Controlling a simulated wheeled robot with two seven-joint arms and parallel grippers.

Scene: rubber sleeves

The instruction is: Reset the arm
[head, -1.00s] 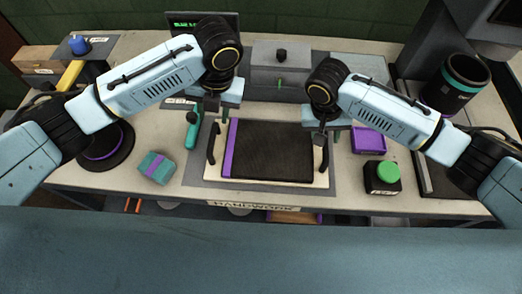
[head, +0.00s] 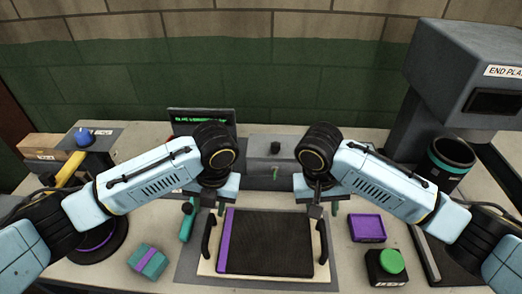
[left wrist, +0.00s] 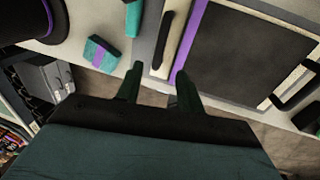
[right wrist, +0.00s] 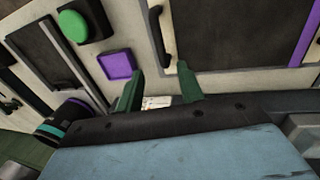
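A board (head: 207,268) with two black handles lies on the bench. It bears a dark panel (head: 270,243) with a purple strip along its left edge. My left gripper (head: 212,205) is open and empty near the board's back left corner; its spread fingers (left wrist: 158,76) show in the left wrist view beside the left handle. My right gripper (head: 325,206) is open and empty near the back right corner; its fingers (right wrist: 159,76) stand apart in the right wrist view, with the right handle (right wrist: 160,35) beyond. Neither gripper visibly holds anything.
A teal block with a purple band (head: 148,262) and a teal tool (head: 187,225) lie left. A purple tray (head: 367,228) and a green button box (head: 388,268) stand right. A grey box (head: 275,155) and small screen (head: 202,121) are behind; a tall grey machine (head: 440,95) stands right.

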